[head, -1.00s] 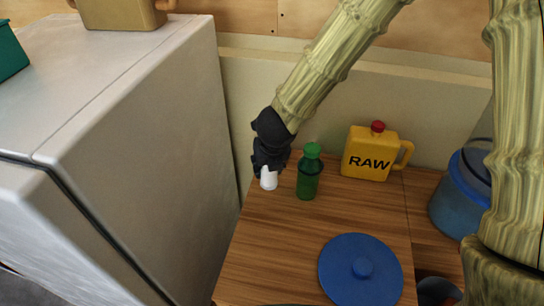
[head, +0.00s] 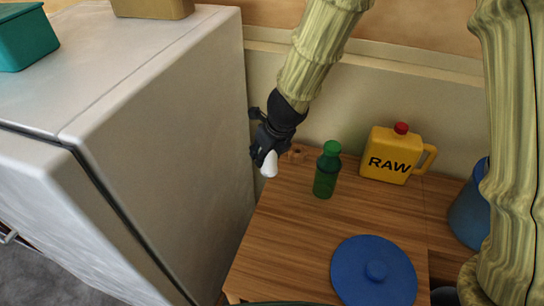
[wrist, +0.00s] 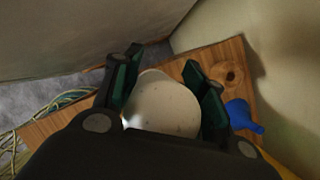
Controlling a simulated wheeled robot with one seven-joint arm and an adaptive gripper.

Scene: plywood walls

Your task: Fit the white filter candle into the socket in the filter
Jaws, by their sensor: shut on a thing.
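The white filter candle (head: 270,164) is held in my gripper (head: 264,158), near the back left edge of the wooden counter, beside the grey cabinet. In the wrist view the pale candle (wrist: 163,103) sits between the two green-padded fingers, which are shut on it. The candle looks tilted, and seems to be above the counter. A blue container (head: 468,215) at the right, partly hidden by my arm, may be the filter. I cannot see a socket in it.
A green bottle (head: 327,170) stands right of my gripper, with a yellow RAW jug (head: 390,160) beyond. A round blue lid (head: 350,275) lies in front. The grey cabinet (head: 190,130) blocks the left.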

